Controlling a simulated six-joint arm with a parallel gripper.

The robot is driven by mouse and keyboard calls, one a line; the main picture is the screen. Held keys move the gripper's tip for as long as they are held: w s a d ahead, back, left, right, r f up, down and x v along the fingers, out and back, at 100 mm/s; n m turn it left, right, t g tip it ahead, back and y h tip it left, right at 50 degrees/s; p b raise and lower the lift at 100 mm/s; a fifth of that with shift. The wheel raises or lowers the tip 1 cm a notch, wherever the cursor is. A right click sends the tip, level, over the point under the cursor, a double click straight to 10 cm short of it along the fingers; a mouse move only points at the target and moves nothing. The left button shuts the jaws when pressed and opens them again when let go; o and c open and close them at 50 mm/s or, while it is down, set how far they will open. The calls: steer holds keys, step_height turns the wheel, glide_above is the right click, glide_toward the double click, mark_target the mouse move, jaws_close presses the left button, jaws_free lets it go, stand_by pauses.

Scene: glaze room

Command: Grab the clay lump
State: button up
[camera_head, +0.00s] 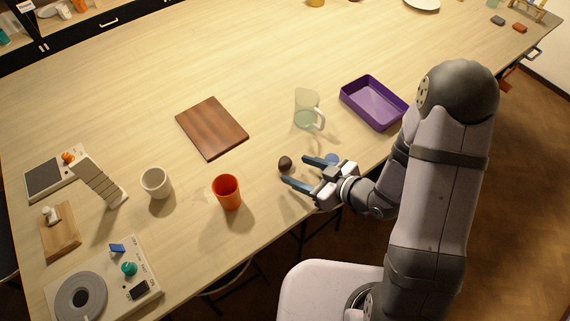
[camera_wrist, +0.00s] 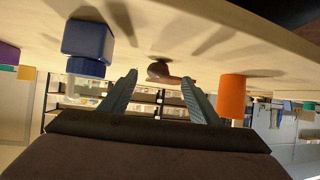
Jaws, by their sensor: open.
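The clay lump (camera_head: 285,163) is small, dark brown and rounded, and lies on the wooden table near its front edge. In the wrist view the brown lump (camera_wrist: 158,70) appears between the finger lines, around the level of the tips. My gripper (camera_head: 295,170) is open and empty, low over the table, with its two blue-grey fingers pointing left toward the lump. The lump is just off the fingertips. The fingers also show in the wrist view (camera_wrist: 160,78). I cannot tell whether either finger touches the lump.
A blue object (camera_head: 333,158) is close beside my gripper. An orange cup (camera_head: 227,192) stands left of the lump. A glass pitcher (camera_head: 307,108) and a purple tray (camera_head: 373,102) are behind. A brown board (camera_head: 211,127) and a white cup (camera_head: 156,183) are farther left.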

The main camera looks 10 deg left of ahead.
mark_target(289, 165)
steer(key=shift+p+x, duration=1)
steer(key=shift+x, duration=1.45)
steer(key=shift+w, duration=0.1)
steer(key=shift+d, duration=0.1)
steer(key=shift+c, duration=0.4)
steer(key=c, duration=1)
